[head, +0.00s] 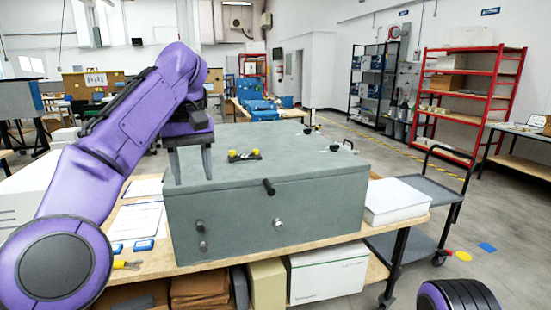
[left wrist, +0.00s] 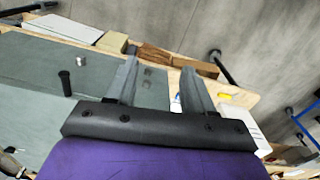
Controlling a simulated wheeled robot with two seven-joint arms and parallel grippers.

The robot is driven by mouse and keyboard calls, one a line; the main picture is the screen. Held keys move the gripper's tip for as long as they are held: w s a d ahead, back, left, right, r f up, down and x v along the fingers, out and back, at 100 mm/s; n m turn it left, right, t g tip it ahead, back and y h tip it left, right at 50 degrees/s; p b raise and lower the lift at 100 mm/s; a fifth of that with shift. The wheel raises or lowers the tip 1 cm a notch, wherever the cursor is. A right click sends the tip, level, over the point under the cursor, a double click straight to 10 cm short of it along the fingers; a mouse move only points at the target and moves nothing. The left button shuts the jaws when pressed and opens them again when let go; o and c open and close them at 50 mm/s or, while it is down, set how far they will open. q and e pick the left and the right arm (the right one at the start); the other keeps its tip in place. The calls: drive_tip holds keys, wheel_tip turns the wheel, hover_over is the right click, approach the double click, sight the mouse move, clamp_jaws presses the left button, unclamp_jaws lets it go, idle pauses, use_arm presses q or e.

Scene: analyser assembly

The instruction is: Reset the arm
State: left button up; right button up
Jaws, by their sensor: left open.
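My purple left arm comes in from the left in the head view. Its left gripper (head: 189,165) points down over the left part of the grey analyser box (head: 330,222). The two grey fingers are apart with nothing between them. In the left wrist view the open fingers (left wrist: 158,85) reach over the edge of the grey box (left wrist: 40,60). Whether the fingertips touch the box cannot be told. My right gripper is not in view; only a dark rounded part, probably mine, shows at the lower right of the head view.
The box stands on a wooden workbench (head: 140,268) with papers (head: 139,220) and blue items at its left. A yellow and black part (head: 244,156) lies on the box. A white box (head: 395,201) is at the right. A grey cart (head: 425,195) and red shelf (head: 468,95) stand beyond.

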use_arm(q)
drive_tip(key=w+a+f+m+t+y, duration=0.2)
drive_tip(key=w+a+f+m+y, duration=0.4)
drive_tip(key=m, duration=0.7)
drive_tip(key=w+a+f+m+t+y, duration=0.1)
drive_tip(key=w+f+m+t+y, duration=0.15)
drive_tip(key=m+y, duration=0.7)
wheel_tip(320, 180, down, 25)
drive_tip(key=s+d+m+t+h, duration=0.1)
drive_tip(key=m+t+h, duration=0.3)
drive_tip(key=m, duration=1.2)
drive_tip(key=s+d+m+t+h, duration=0.1)
drive_tip(key=d+m+t+h, duration=0.3)
drive_tip(key=m, duration=1.1)
drive_tip(key=s+a+f+m+g+h, duration=0.35)
drive_tip(key=s+f+m, duration=0.95)
drive_tip(key=s+f, duration=0.45)
drive_tip(key=s+a+f+m+g, duration=0.1)
drive_tip(key=s+a+f+g, duration=0.1)
drive_tip(key=s, duration=0.6)
drive_tip(key=s+a+f+m+g, duration=0.1)
drive_tip(key=s+a+f+g, duration=0.1)
drive_tip(key=s, duration=0.7)
drive_tip(key=s+a+f+m+g, duration=0.1)
drive_tip(key=s+a+f, duration=0.2)
drive_tip(key=s, duration=0.6)
drive_tip(key=shift+s+a+g+h, duration=0.15)
drive_tip(key=shift+a+g+h, duration=0.15)
drive_tip(key=shift+a+g, duration=0.15)
